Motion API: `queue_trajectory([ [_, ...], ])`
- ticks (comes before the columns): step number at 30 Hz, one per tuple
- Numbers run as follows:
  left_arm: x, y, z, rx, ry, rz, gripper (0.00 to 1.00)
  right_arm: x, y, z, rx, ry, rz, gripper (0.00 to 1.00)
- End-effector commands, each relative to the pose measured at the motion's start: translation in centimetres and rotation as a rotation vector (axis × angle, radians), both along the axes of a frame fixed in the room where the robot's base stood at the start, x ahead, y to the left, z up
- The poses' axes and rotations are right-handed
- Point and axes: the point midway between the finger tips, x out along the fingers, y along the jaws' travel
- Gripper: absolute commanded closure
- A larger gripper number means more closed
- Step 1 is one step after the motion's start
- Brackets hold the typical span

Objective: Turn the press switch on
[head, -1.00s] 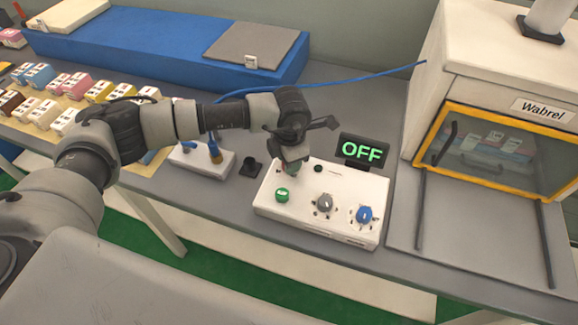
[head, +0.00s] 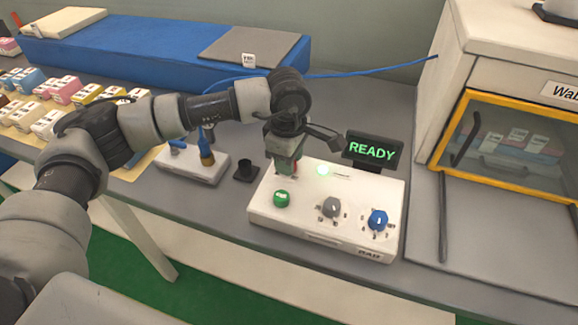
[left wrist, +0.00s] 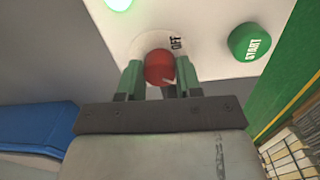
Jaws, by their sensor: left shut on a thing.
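The white control box (head: 300,219) stands on the grey table. The red press switch (left wrist: 159,66) sits at its upper left, marked OFF beside it; in the head view it is mostly hidden by my gripper. My left gripper (head: 287,172) points down over the switch, and its green fingers (left wrist: 150,80) are shut on the red knob, one on each side. The display (head: 371,151) reads READY in green. A round lamp (head: 322,170) on the box glows green. The green START button (head: 282,198) is below the gripper. My right gripper is not in view.
A grey knob (head: 332,207) and a blue knob (head: 377,219) are on the box's right half. A small white box (head: 185,166) with a brush-like tool and a black cup (head: 246,171) stand to the left. A cabinet (head: 520,140) with a yellow-framed door stands right.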

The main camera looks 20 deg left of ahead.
Motion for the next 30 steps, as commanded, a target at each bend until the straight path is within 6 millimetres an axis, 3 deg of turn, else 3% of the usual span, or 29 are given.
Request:
queue_trajectory([
  [6,0.07,-0.01,-0.03,-0.002,-0.004,-0.083,0.89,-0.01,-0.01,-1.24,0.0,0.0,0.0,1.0],
  [24,0.08,0.01,0.19,-0.002,-0.005,-0.12,0.89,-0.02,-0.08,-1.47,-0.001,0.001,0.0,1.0],
  [25,0.08,0.01,0.19,-0.002,-0.005,-0.12,0.62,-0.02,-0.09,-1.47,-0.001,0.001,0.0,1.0],
  [30,0.06,0.01,0.13,-0.001,-0.003,-0.119,0.4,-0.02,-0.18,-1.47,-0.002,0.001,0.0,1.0],
])
